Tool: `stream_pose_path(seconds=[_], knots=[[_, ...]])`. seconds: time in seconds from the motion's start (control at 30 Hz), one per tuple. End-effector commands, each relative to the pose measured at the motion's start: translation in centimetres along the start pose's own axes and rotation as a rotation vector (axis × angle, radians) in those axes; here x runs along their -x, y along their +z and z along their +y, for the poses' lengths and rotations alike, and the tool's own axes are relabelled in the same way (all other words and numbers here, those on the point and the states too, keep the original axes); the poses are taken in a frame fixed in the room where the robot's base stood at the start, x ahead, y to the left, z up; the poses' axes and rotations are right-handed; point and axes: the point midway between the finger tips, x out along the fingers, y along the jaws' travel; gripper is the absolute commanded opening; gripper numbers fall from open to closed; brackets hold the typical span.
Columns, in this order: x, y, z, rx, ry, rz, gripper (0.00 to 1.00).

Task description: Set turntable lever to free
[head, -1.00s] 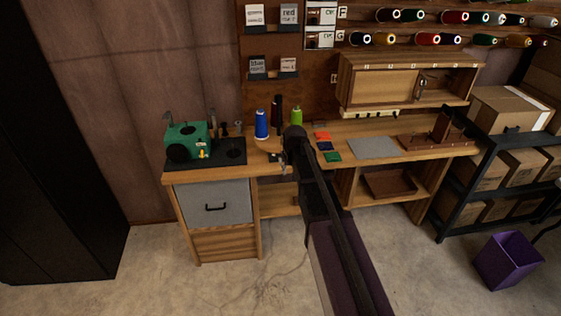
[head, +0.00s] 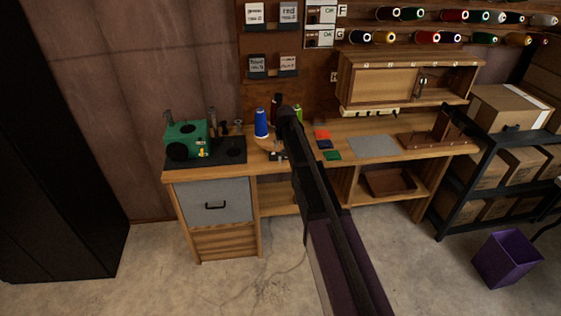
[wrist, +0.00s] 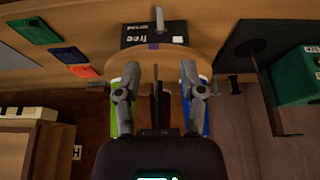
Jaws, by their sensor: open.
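In the wrist view the round wooden turntable (wrist: 208,56) lies ahead of my gripper (wrist: 159,72), with a dark label block (wrist: 137,34) reading "free" at its edge. A small grey upright piece (wrist: 160,18) stands at that block and may be the lever; its setting cannot be told. My gripper is open, its two fingers apart, with nothing clearly held. A green spool (wrist: 124,122) and a blue spool (wrist: 205,118) show behind the fingers. In the head view the blue spool (head: 261,123) stands on the bench, and my arm hides most of the turntable.
A green machine (head: 186,138) stands on a dark mat left of the turntable. Red, blue and green patches (head: 332,156) and a grey sheet (head: 373,147) lie to the right on the bench (head: 215,171). A wooden cabinet (head: 380,83) stands at the back right.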

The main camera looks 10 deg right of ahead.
Motion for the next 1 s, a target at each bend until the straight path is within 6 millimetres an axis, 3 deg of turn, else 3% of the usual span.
stream_pose_path(seconds=[1.0], knots=[[-8.0,0.1,0.0,0.0,0.0,0.0,0.51]])
